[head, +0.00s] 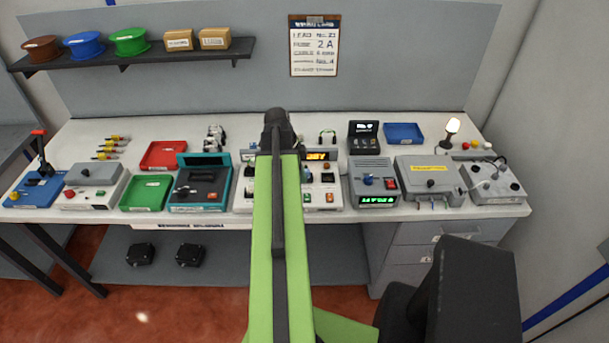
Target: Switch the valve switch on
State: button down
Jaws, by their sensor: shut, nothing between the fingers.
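My gripper (277,122) shows as the dark end of my arm, over the back middle of the bench; it is shut and empty, and its fingertips are hard to make out. No part is clearly readable as the valve switch. A pale control panel (322,188) with small switches, coloured buttons and an amber display stands in the middle, partly hidden behind my green arm. Switch positions are too small to tell.
The white bench (340,120) also holds a teal device (222,195), red (163,155) and green (146,192) trays, a blue lever press (36,188), a grey box with a yellow label (430,168) and a lit lamp (452,127). A shelf (140,57) hangs above left.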

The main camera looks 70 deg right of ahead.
jog(key=p+v, duration=0.3)
jog(key=v, duration=0.1)
jog(key=shift+w+r, duration=0.15)
jog(key=shift+r, duration=0.2)
jog(key=shift+a, duration=0.1)
jog(key=w+a+f+n+t+b, duration=0.1)
jog(key=w+a+f+n+b, duration=0.2)
jog(key=w+a+n, duration=0.6)
jog(key=w+a+f+n+t+b, duration=0.1)
jog(key=w+a+f+n+b, duration=0.3)
jog(key=w+a, duration=0.95)
jog(key=w+a+f+n+b, duration=0.1)
jog(key=w+a+n, duration=0.2)
jog(key=a+n, duration=0.3)
jog(key=w+a+f+n+y+b, duration=0.1)
jog(key=w+a+n, duration=0.2)
jog(key=a, duration=1.3)
jog(key=w+a+f+n+t+b, duration=0.1)
jog(key=w+a+n, duration=0.3)
jog(key=a+n, duration=0.5)
jog(key=shift+a+f+n+y, duration=0.3)
jog(key=shift+a+f, duration=0.25)
jog(key=shift+a, duration=0.5)
jog(key=shift+a, duration=0.1)
